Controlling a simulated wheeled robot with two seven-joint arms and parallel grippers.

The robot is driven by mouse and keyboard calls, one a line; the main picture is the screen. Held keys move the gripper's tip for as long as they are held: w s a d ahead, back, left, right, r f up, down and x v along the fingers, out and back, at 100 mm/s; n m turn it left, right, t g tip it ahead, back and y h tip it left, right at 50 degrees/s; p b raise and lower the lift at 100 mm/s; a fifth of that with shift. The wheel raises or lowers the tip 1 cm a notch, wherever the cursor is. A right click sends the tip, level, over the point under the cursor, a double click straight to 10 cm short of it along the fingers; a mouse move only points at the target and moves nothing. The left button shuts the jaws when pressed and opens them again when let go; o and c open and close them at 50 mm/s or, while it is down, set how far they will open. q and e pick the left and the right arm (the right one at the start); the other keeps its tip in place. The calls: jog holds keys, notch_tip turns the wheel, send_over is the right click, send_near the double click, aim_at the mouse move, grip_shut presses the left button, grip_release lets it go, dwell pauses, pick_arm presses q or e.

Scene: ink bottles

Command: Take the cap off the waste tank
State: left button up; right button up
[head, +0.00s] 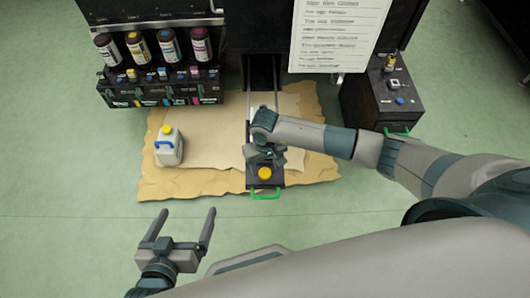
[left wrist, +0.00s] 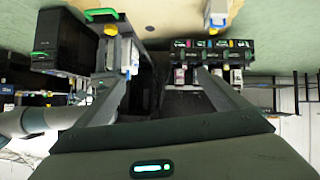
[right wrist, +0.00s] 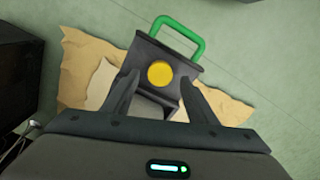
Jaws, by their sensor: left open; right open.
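The waste tank, a black box (head: 266,180) with a green handle, sits on the mat at the front end of the rails. Its round yellow cap (head: 265,173) is on its top. The cap also shows in the right wrist view (right wrist: 159,74). My right gripper (head: 266,155) is open and empty, just behind the cap in the head view. In the right wrist view its fingers (right wrist: 159,80) appear on either side of the cap; I cannot tell whether they touch it. My left gripper (head: 187,212) is open and empty over the floor at front left.
A white jug (head: 170,152) with a yellow cap and blue handle stands on the left of the brown mat (head: 190,184). An ink rack (head: 160,80) with several bottles is at back left. A black cabinet (head: 385,100) stands right. The floor in front is clear.

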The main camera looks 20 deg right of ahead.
aim_at(265, 173)
pick_arm(q)
jog(key=s+f+g, duration=0.1)
jog(key=s+a+f+g+p, duration=0.1)
jog(key=shift+s+a+f+y, duration=0.2)
jog(key=shift+s+f+y, duration=0.05)
jog(key=shift+f+y, duration=0.1)
pick_arm(e)
notch_tip(265, 173, up, 9)
jog(key=shift+f, duration=0.2)
